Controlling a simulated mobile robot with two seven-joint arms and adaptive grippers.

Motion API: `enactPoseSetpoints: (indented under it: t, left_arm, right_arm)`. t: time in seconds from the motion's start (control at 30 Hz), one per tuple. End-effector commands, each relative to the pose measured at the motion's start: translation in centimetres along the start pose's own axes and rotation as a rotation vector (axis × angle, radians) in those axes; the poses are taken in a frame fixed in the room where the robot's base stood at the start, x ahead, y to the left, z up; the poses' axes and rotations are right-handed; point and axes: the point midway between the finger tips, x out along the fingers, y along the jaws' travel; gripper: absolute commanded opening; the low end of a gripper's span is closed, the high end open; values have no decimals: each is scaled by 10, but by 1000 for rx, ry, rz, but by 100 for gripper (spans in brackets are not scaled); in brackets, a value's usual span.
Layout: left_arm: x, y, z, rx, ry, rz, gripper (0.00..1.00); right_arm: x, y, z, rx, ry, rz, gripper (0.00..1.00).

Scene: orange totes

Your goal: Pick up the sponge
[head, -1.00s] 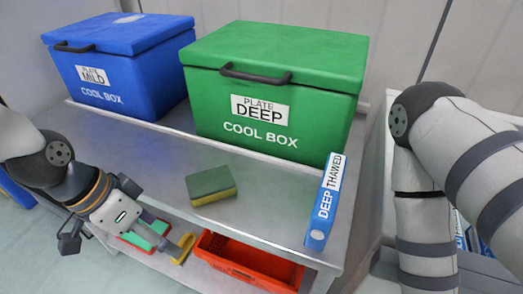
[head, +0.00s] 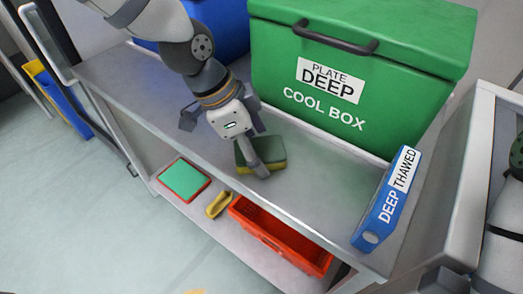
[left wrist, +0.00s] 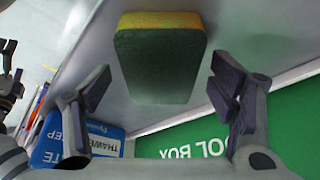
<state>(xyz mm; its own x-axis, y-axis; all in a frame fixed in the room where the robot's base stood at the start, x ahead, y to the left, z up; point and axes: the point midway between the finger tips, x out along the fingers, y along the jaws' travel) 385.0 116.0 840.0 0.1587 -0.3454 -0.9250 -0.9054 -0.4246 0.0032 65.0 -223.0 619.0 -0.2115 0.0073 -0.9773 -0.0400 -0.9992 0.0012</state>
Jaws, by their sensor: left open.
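The sponge (head: 273,147), dark green with a yellow layer, lies on the grey metal shelf top in front of the green cool box. My left gripper (head: 227,146) is open above the shelf at the sponge, one finger partly covering it in the head view. In the left wrist view, the sponge (left wrist: 160,65) shows ahead between the two spread fingers of my left gripper (left wrist: 158,92). Clear gaps show on both sides there, and the gripper does not hold it. My right arm shows at the right edge of the head view, its gripper not clearly visible.
The green cool box (head: 345,85) stands close behind the sponge, with a blue box (head: 225,32) to its left. A blue "DEEP THAWED" binder (head: 388,200) lies to the right. An orange tote (head: 282,238) and a green-and-red item (head: 184,179) are on the lower shelf.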

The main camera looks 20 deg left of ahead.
Motion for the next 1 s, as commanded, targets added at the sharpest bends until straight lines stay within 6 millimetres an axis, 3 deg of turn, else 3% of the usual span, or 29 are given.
enactPoseSetpoints:
  t: [0.9,1.0]
  left_arm:
    - [3,0,1,1,2,-4,78]
    - [3,0,1,1,2,-4,59]
  right_arm:
    - [-4,0,-2,0,12,0,98]
    - [-4,0,-2,0,11,-1,98]
